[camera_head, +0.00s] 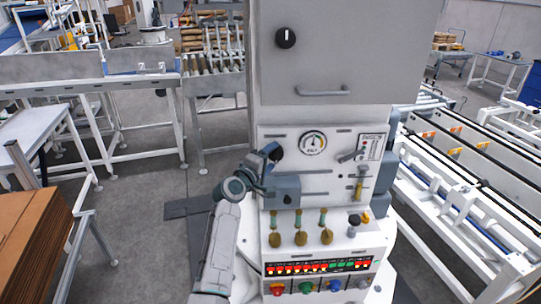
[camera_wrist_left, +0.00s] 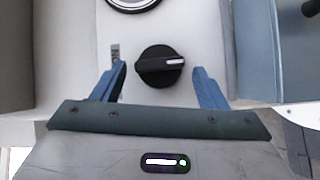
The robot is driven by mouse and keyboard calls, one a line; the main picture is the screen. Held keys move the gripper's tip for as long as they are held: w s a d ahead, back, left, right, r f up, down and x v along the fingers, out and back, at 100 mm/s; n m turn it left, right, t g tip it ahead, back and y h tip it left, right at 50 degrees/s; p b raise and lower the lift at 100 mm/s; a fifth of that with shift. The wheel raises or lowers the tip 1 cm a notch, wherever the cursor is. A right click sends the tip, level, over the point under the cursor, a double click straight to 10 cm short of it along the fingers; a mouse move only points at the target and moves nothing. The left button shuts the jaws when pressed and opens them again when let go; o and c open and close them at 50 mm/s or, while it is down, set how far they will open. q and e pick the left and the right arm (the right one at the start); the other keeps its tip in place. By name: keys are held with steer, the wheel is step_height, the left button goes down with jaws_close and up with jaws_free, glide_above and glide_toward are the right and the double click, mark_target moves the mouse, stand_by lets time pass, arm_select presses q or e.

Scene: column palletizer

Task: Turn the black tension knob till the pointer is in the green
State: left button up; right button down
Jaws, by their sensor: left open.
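The black tension knob (camera_wrist_left: 160,66) has a white line, which points to the right in the left wrist view. It sits on the pale panel, and in the head view the knob (camera_head: 277,155) is partly hidden by my left gripper (camera_head: 270,156). In the left wrist view my left gripper (camera_wrist_left: 161,80) is open, its two blue fingers apart on either side of the knob, with gaps showing. The round gauge (camera_head: 313,143) is right of the knob in the head view. It has a coloured arc with green; its pointer is too small to read surely. My right gripper is out of view.
A lever (camera_head: 351,156) is right of the gauge. Another black knob (camera_head: 286,38) is on the grey cabinet above, over a bar handle (camera_head: 323,92). Several brass-coloured knobs (camera_head: 300,238) and coloured buttons (camera_head: 306,287) are lower. A conveyor (camera_head: 470,170) stands right.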

arm_select(q)
steer(key=shift+w+d, duration=0.15)
steer(key=c, duration=0.9)
steer(key=shift+m+g, duration=0.3)
steer(key=shift+m, duration=0.2)
steer(key=shift+r+m+g+y, duration=0.1)
steer(key=shift+m+g+y, duration=0.3)
steer(key=shift+m+y, duration=0.2)
steer(key=o, duration=0.9)
steer(key=shift+r, duration=0.1)
